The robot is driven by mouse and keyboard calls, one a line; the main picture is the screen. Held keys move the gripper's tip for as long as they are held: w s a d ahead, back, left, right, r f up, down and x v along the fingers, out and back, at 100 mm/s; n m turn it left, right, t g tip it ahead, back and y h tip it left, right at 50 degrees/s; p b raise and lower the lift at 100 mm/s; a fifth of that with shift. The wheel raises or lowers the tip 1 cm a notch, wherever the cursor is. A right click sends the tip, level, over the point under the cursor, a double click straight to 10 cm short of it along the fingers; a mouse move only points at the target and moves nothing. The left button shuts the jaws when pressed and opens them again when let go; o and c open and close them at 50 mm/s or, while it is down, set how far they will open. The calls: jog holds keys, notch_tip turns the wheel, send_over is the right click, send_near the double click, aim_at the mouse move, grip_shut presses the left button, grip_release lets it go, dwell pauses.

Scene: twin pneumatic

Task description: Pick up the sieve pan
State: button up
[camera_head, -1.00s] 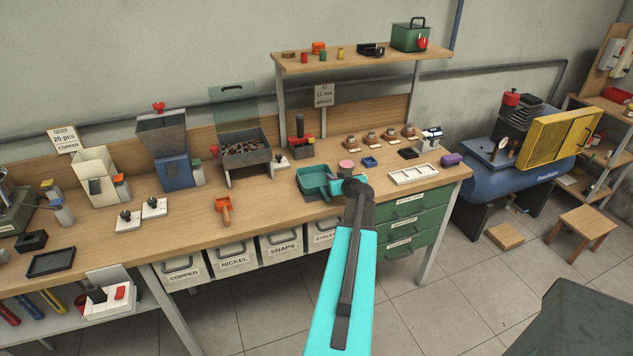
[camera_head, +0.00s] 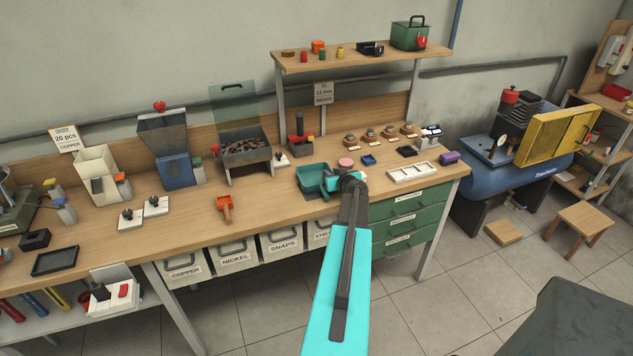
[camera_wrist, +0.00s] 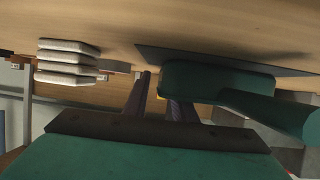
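The sieve pan appears to be the green pan (camera_head: 311,177) on the bench, left of my wrist in the head view. In the wrist view the green pan (camera_wrist: 215,82) is close by, with a thick green handle (camera_wrist: 270,111) reaching to the right. My gripper (camera_head: 332,184) is low at the pan's right side, largely hidden by my arm in the head view. In the wrist view my gripper's two dark fingers (camera_wrist: 160,97) stand apart. The right finger is partly hidden by the pan. Whether the fingers touch the pan cannot be told.
A pink round piece (camera_head: 346,163) and a small blue box (camera_head: 369,160) lie close behind my wrist. A white tray (camera_head: 411,173) is to the right. An orange scoop (camera_head: 225,207) lies to the left. Bare bench lies between scoop and pan.

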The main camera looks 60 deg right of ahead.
grip_shut()
jog(key=shift+r, duration=0.2)
jog(key=shift+r+b, duration=0.75)
jog(key=shift+r, duration=0.3)
jog(key=shift+r+b, duration=0.3)
jog(key=shift+r, duration=0.2)
jog(key=s+a+b, duration=0.1)
jog(key=s+b, duration=0.1)
jog(key=s, duration=0.2)
jog(key=s+a+b, duration=0.1)
jog(key=s+b, duration=0.1)
jog(key=s, duration=0.3)
jog(key=s+a+r+b, duration=0.1)
jog(key=s+b, duration=0.1)
jog(key=s, duration=0.3)
jog(key=shift+r, duration=0.1)
jog(key=shift+s+a+r, duration=0.1)
jog(key=shift+s+r, duration=0.1)
jog(key=shift+s, duration=0.6)
